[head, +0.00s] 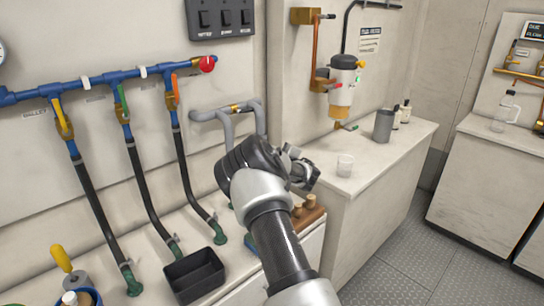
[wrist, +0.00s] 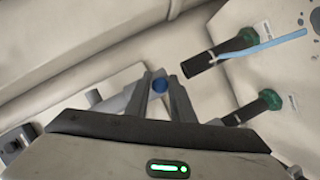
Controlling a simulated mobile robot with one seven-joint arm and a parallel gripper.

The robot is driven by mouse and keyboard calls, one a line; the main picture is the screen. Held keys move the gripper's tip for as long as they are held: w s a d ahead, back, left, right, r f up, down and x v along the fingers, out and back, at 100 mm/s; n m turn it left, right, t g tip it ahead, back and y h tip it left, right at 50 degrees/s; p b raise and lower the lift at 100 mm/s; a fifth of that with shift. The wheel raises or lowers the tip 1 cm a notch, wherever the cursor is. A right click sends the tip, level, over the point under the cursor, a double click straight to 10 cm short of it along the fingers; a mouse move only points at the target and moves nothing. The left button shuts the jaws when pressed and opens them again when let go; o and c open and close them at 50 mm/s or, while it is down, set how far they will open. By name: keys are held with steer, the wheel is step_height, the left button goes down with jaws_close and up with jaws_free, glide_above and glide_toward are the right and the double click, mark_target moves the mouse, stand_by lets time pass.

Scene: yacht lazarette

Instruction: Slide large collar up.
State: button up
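My gripper (head: 306,172) is at the end of my raised arm in the head view, in front of the counter corner. In the wrist view its two dark fingers (wrist: 160,88) stand apart. I cannot tell for certain which part is the large collar. A brass collar (head: 239,107) sits on the grey bent pipe (head: 208,115) on the wall, behind and above my gripper. My arm may hide other parts.
Black hoses (head: 95,205) with coloured valve handles hang from a blue pipe (head: 105,88) at left. A black tray (head: 195,275) and a wooden block with pegs (head: 308,216) lie on the counter near my arm.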

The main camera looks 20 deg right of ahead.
steer(key=shift+o, duration=1.4)
steer(key=shift+s, duration=0.15)
steer(key=v, duration=1.7)
steer(key=shift+r, duration=0.15)
